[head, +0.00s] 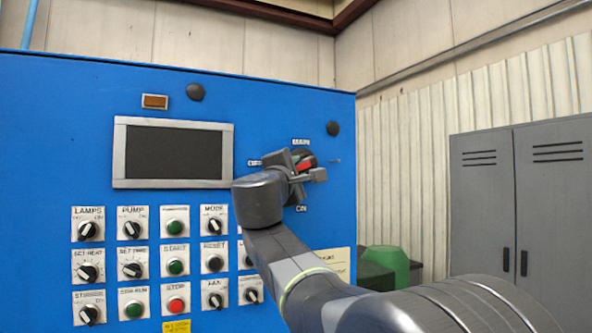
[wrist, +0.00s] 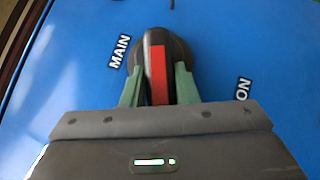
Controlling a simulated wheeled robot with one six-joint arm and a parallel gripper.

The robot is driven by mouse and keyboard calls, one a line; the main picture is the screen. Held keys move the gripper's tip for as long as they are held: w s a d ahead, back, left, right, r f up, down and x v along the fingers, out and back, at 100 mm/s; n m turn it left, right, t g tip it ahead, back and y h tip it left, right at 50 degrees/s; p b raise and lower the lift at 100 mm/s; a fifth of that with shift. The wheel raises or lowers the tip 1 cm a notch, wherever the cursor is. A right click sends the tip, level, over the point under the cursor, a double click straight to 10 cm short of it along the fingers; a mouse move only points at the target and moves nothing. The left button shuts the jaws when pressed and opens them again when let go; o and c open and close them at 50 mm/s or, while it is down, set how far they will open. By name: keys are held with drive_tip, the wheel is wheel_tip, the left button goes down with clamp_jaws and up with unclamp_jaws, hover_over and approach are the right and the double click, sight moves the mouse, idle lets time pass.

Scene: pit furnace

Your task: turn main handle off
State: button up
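The main handle (head: 306,164) is a red bar on a round black knob, at the right side of the blue panel. The "MAIN" label is above it, "OFF" to its left and "ON" below. In the head view its red bar lies roughly sideways, slightly tilted, and my gripper partly hides it. In the wrist view the handle (wrist: 158,72) stands between the two green fingers of my gripper (wrist: 159,85). The "OFF" label is out of the wrist view.
The blue panel (head: 60,130) carries a dark screen (head: 173,153) and rows of knobs and buttons at lower left, near my arm. A green container (head: 387,262) and grey lockers (head: 520,200) stand to the right. The panel around the handle is mostly flat.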

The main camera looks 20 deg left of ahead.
clamp_jaws()
drive_tip(key=shift+r+m+p, duration=0.3)
drive_tip(key=shift+p, duration=0.4)
drive_tip(key=shift+s+a+r+m+g+h+p, duration=0.1)
drive_tip(key=shift+r+m+g+h+p, duration=0.4)
drive_tip(key=shift+p, duration=0.65)
drive_tip(key=shift+m+g+p, duration=0.6)
drive_tip(key=shift+m+p, duration=0.1)
drive_tip(key=shift+p, duration=0.3)
drive_tip(key=shift+f+m+g+p, duration=0.1)
drive_tip(key=shift+m+g+p, duration=0.3)
drive_tip(key=shift+p, duration=0.15)
drive_tip(key=shift+f, duration=0.1)
drive_tip(key=o, duration=0.6)
unclamp_jaws()
drive_tip(key=shift+s, duration=0.1)
